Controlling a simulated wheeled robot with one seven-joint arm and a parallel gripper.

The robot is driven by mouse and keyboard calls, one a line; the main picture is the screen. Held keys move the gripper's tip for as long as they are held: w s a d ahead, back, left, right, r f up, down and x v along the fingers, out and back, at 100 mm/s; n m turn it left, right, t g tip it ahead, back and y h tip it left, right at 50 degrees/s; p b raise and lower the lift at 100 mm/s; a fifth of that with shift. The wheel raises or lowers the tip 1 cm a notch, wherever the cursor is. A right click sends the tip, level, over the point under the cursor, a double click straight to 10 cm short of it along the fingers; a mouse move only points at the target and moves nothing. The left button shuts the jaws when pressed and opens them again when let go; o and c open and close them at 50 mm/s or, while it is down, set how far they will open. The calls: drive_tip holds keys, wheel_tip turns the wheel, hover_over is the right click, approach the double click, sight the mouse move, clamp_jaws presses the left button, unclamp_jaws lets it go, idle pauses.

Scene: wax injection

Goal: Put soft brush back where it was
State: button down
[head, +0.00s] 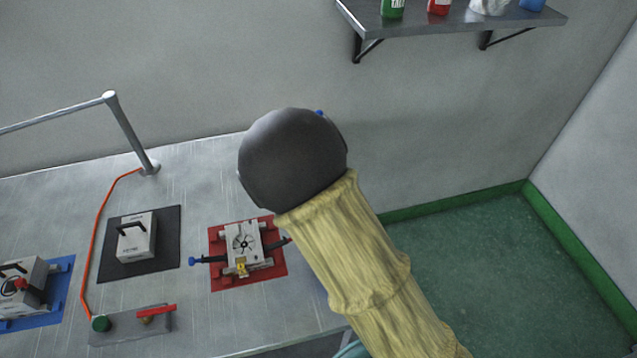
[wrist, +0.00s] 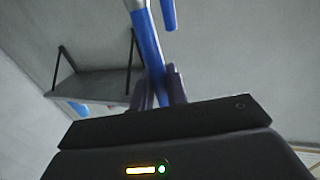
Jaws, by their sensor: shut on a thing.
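In the wrist view a blue handle (wrist: 148,42), which I take to be the soft brush, stands between the dark fingers of my gripper (wrist: 160,88). My gripper is shut on it. The handle rises, slightly tilted, toward the top edge, where a grey part shows; the bristles cannot be made out. A second blue piece (wrist: 169,14) hangs at the top edge; I cannot tell whether it belongs to the brush. In the head view my own arm hides the gripper, and only a small blue spot (head: 320,113) shows behind it.
A metal workbench (head: 204,185) carries a red mat (head: 268,282) with an open mold (head: 243,243), a black mat (head: 112,263) with a closed mold (head: 136,240), and a blue mat (head: 57,300). A wall shelf (head: 520,20) holds bottles. A metal rail (head: 128,130) stands at the left.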

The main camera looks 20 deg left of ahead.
drive_tip(key=shift+f+p, duration=0.3)
drive_tip(key=shift+f, duration=2.4)
drive_tip(key=shift+f+p, duration=0.3)
drive_tip(key=shift+f, duration=1.75)
drive_tip(key=shift+f, duration=0.15)
drive_tip(key=c, duration=1.4)
unclamp_jaws()
